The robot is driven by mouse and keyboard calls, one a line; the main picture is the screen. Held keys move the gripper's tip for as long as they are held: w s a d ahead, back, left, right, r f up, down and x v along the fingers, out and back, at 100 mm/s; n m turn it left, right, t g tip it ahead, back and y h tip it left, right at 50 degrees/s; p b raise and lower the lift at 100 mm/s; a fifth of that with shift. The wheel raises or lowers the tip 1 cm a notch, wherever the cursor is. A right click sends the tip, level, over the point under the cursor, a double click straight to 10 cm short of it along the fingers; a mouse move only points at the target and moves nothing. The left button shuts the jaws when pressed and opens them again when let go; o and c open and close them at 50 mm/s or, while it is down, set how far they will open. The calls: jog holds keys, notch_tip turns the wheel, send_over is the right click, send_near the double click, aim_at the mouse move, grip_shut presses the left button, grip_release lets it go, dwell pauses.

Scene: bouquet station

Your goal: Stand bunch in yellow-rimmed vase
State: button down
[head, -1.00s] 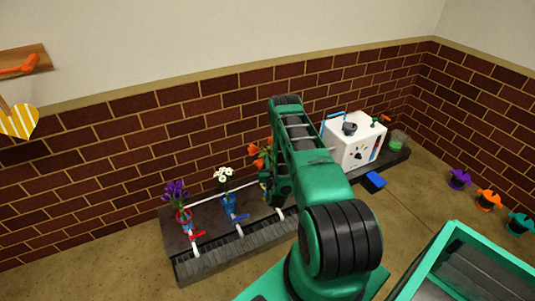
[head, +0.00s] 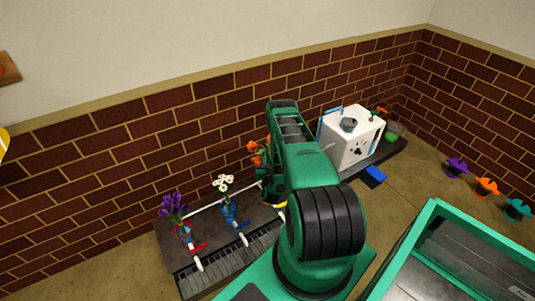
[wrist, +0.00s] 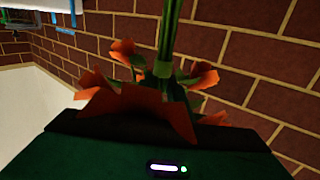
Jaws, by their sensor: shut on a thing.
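The orange bunch (head: 256,152) shows just left of my arm in the head view, above the black stand. In the wrist view its orange blooms (wrist: 128,100) fill the middle, with a green stem running to the top edge. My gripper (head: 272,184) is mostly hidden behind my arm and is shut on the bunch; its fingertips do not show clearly. A small yellow part (head: 281,205) shows beside my arm at the stand. The yellow-rimmed vase cannot be made out; my arm covers that place.
A red vase (head: 183,232) with purple flowers and a blue vase (head: 229,212) with white flowers stand on the black stand (head: 176,262). A white box (head: 345,148) stands to the right. Purple, orange and teal pots are at far right. A brick wall is behind.

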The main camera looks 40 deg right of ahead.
jog(key=shift+w+f, duration=0.1)
jog(key=shift+d+f, duration=0.15)
jog(key=shift+f, duration=0.4)
jog(key=shift+d+f, duration=0.15)
jog(key=shift+f, duration=0.35)
jog(key=shift+s+f, duration=0.25)
jog(key=shift+f, duration=6.7)
